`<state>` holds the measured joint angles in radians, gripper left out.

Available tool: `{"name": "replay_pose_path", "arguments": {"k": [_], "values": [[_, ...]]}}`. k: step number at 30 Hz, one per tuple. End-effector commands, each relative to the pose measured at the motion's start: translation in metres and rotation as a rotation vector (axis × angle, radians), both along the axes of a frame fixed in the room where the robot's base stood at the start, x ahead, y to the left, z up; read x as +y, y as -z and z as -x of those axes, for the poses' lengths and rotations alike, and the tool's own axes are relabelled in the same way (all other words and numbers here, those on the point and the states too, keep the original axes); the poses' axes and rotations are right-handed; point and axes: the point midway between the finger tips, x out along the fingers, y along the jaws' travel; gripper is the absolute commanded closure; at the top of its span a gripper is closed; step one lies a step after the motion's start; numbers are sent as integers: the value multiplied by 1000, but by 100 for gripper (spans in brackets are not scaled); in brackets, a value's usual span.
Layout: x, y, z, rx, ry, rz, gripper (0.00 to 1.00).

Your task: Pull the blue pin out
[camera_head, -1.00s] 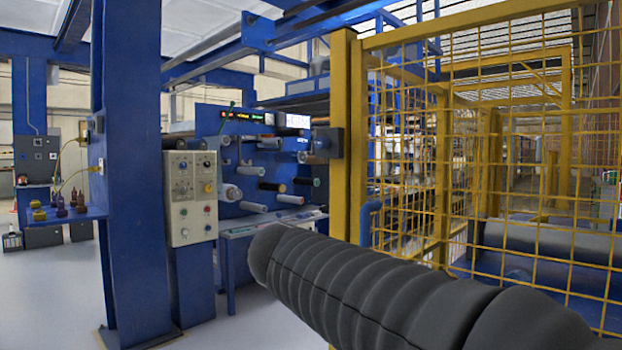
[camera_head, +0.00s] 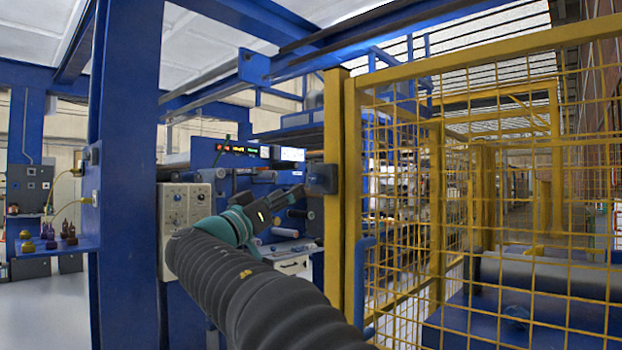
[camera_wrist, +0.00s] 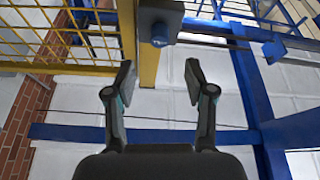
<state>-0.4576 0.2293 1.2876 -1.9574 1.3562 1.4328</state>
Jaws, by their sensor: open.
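A short blue pin (camera_wrist: 160,34) sticks out of a dark box on the yellow fence post, near the top of the wrist view. The same dark box (camera_head: 323,179) shows on the post in the head view, where I cannot clearly make out the pin. My gripper (camera_wrist: 160,77) is open and empty, with its two fingers apart. In the wrist view the pin lies ahead of the fingertips, between their lines and clear of both. In the head view my gripper (camera_head: 295,196) is just left of the box and slightly lower.
A yellow mesh fence (camera_head: 500,190) fills the right side, with a blue handle (camera_head: 365,272) low on its near edge. A thick blue column (camera_head: 125,170) stands at left. A grey control panel (camera_head: 184,207) and a roller machine stand behind my arm.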

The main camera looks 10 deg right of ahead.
Motion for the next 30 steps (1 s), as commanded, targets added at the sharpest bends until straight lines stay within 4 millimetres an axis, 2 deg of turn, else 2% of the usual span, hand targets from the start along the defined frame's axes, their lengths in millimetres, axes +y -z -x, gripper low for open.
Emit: {"name": "replay_pose_path", "arguments": {"k": [6,12,18,27,28,30], "values": [[-31,-18,-24,2,2,0,46],[-52,-28,-41,1,1,0,46],[-62,-33,-49,2,0,0,46],[-64,-33,-50,1,-2,-1,46],[-64,-33,-50,2,-1,0,48],[-64,-33,-50,2,-1,0,66]]}}
